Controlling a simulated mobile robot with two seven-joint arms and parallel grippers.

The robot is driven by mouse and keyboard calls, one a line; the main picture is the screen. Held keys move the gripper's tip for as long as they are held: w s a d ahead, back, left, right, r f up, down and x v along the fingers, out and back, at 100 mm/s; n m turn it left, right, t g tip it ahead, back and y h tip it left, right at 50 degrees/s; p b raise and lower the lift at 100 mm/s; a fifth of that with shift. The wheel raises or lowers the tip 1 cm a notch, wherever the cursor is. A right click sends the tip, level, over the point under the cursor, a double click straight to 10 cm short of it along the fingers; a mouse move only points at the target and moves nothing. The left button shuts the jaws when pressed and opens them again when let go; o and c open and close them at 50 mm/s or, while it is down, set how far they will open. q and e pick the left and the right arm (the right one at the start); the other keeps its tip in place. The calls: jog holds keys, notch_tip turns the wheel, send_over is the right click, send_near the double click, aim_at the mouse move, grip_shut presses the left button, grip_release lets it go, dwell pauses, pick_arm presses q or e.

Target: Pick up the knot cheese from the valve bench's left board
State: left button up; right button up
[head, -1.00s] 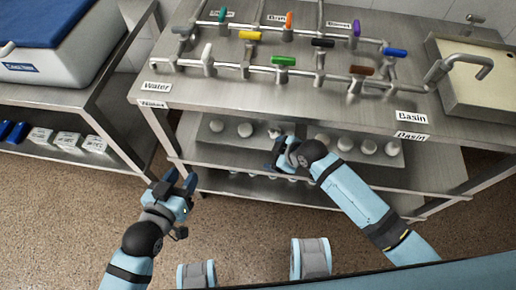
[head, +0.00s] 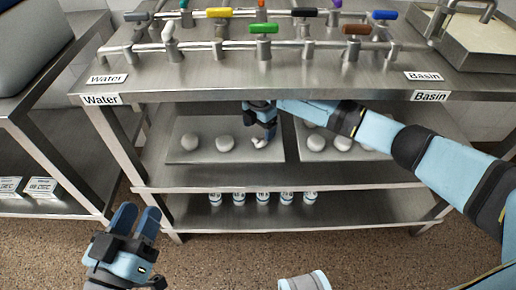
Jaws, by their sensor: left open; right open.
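The valve bench (head: 300,83) has a middle shelf with two grey boards. The left board (head: 200,157) holds two rounded white cheeses, one at the left (head: 189,141) and one in the middle (head: 224,144). A smaller, irregular white piece, seemingly the knot cheese (head: 260,143), lies at its right end. My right gripper (head: 263,134) points down right over this piece, open; its fingertips partly hide it, and I cannot tell whether they touch it. My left gripper (head: 136,218) is open and empty, low in front of the bench's left leg.
The right board (head: 312,157) carries several white cheeses, partly behind my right arm. The bench top with its coloured valves overhangs the shelf. Several small labelled cups (head: 262,198) stand on the shelf below. Another metal bench (head: 45,110) stands at left.

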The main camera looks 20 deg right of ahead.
aim_at(260, 138)
jog(key=f+b, duration=0.1)
jog(key=f, duration=0.2)
jog(key=f+b, duration=0.2)
jog(key=f, duration=0.1)
jog(key=shift+w+d+f, duration=0.15)
jog(key=shift+d+f, duration=0.05)
jog(key=shift+f, duration=0.15)
pick_arm(q)
jog(key=f+g, duration=0.1)
jog(key=f, duration=0.1)
jog(key=f+g, duration=0.1)
jog(key=f, duration=0.2)
jog(key=shift+d+f+m, duration=0.2)
jog(key=shift+f+m, duration=0.1)
jog(key=shift+f, duration=0.05)
pick_arm(e)
jog(key=c, duration=1)
